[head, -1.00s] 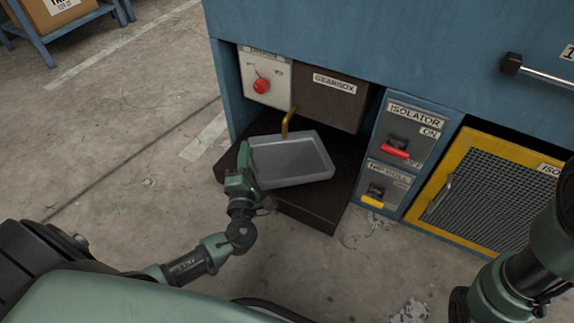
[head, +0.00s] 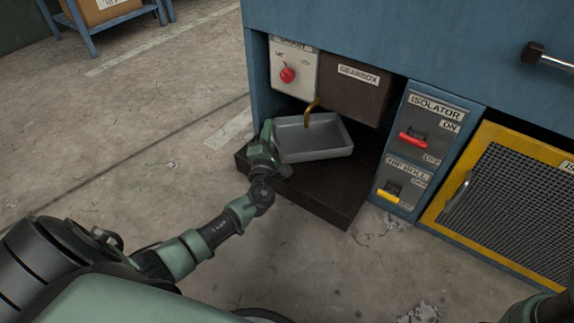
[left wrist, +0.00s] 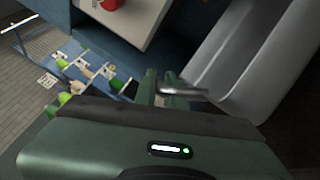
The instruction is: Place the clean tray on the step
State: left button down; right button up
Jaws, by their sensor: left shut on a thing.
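The clean tray (head: 318,153), shallow, grey and empty inside, is under the brass spout (head: 309,116) of the gearbox. It is over the dark step (head: 325,197) at the foot of the machine; I cannot tell whether it touches it. My left gripper (head: 268,140) is shut on the tray's left edge. In the left wrist view, the tray (left wrist: 225,65) fills the upper right and the left gripper's fingers (left wrist: 165,90) are at its rim.
The gearbox (head: 347,89) and a panel with a red knob (head: 293,62) hang above the step. Right of it are isolator switches (head: 415,130) and a yellow-framed mesh guard (head: 500,205). Open concrete floor lies to the left.

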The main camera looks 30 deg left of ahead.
pick_arm(q)
notch_tip(320, 180, down, 9)
jog(key=b, duration=0.7)
jog(key=shift+w+r, duration=0.1)
jog(key=shift+r, duration=0.15)
jog(key=c, duration=1.9)
grip_release()
jog(key=o, duration=0.4)
